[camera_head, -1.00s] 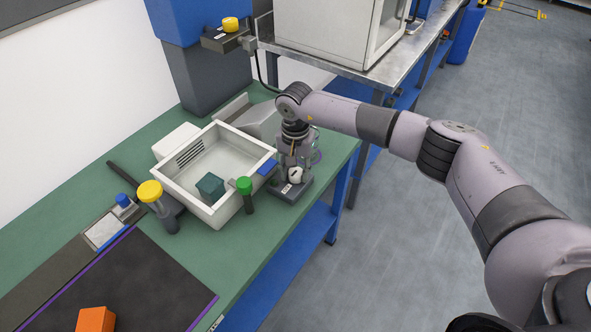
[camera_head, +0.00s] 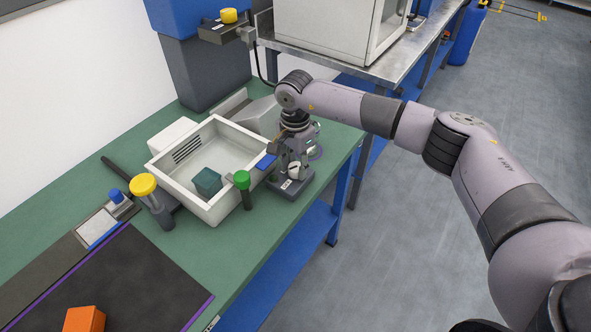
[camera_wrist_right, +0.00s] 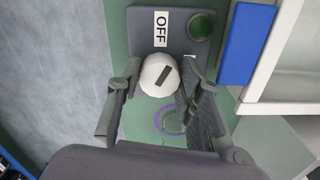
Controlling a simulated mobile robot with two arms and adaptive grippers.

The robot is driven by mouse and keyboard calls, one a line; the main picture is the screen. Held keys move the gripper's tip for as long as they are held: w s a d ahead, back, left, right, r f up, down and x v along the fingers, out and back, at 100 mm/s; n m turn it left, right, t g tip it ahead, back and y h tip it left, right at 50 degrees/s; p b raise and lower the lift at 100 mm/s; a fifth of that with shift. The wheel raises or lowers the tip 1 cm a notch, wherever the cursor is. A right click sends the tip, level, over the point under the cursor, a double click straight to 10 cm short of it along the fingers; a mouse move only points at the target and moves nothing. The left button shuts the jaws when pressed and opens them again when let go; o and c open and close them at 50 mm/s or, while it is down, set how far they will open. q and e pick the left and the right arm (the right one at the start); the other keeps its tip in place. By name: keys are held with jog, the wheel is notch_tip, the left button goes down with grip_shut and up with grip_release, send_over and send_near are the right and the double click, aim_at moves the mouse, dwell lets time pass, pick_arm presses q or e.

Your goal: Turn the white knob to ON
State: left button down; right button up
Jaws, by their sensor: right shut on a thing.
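The white knob (camera_wrist_right: 155,83) is round, with a dark slanted line on its face running from lower left to upper right. It sits on a grey switch box (camera_head: 292,189) on the bench. An OFF label (camera_wrist_right: 160,28) is above the knob in the right wrist view. A second white label to its right is mostly hidden by a finger. In the head view the knob (camera_head: 294,171) shows small beneath my right gripper (camera_head: 291,158). That gripper is shut on the knob, a finger on either side. My left gripper is not in view.
A white bin (camera_head: 228,208) holding a dark green cube (camera_head: 207,182) stands left of the switch box. A round green button (camera_wrist_right: 201,26) is beside the OFF label.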

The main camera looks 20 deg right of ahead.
jog(key=m+b, duration=0.1)
jog(key=m, duration=0.1)
jog(key=shift+w+m, duration=0.1)
jog(key=shift+m, duration=0.3)
jog(key=m+b, duration=0.2)
jog(key=m, duration=0.1)
jog(key=shift+m, duration=0.3)
jog(key=m+b, duration=0.1)
jog(key=m, duration=0.2)
jog(key=shift+m+b, duration=0.45)
jog(key=shift+m, duration=1.15)
jog(key=shift+w+r, duration=0.1)
jog(key=o, duration=0.9)
jog(key=shift+c, duration=0.2)
